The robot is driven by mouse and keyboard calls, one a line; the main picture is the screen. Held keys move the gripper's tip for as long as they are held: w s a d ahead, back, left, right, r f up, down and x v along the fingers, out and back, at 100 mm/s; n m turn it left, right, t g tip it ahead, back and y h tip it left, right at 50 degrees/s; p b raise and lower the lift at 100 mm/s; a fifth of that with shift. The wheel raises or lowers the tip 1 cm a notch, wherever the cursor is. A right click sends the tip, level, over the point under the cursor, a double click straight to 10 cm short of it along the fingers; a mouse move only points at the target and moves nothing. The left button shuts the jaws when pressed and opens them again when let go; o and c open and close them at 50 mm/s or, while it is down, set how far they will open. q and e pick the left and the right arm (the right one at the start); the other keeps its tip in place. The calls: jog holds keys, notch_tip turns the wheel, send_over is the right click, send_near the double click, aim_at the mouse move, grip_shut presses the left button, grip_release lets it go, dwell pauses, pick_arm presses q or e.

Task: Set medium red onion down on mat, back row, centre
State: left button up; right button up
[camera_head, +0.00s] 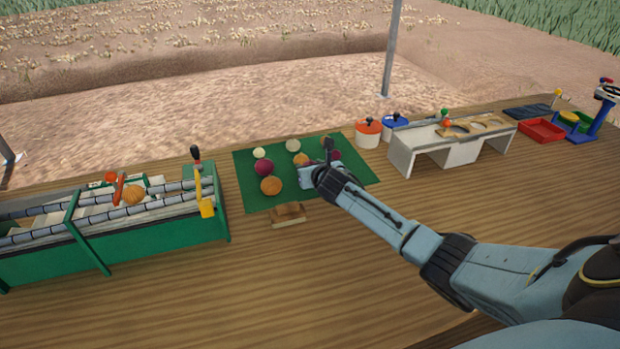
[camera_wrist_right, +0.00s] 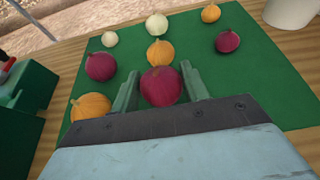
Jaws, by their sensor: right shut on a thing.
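My right gripper (camera_head: 322,166) is over the green mat (camera_head: 246,198), right of its middle. A red onion (camera_wrist_right: 101,67) and an orange onion (camera_wrist_right: 91,107) lie left. My left gripper is not in view.
A small white onion (camera_wrist_right: 110,39) lies back left, an orange onion (camera_wrist_right: 211,13) back right, a red onion (camera_wrist_right: 228,41) right. The green roller machine (camera_head: 150,243) stands left, a wooden block (camera_head: 288,217) in front, lidded pots (camera_head: 368,138) behind right.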

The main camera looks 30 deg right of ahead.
notch_tip(320, 180, down, 3)
jog(key=shift+a+b, duration=0.1)
jog(key=shift+b, duration=0.45)
jog(key=shift+f, duration=0.2)
jog(key=shift+r, duration=0.1)
jog(key=shift+f, duration=0.2)
jog(key=o, duration=1)
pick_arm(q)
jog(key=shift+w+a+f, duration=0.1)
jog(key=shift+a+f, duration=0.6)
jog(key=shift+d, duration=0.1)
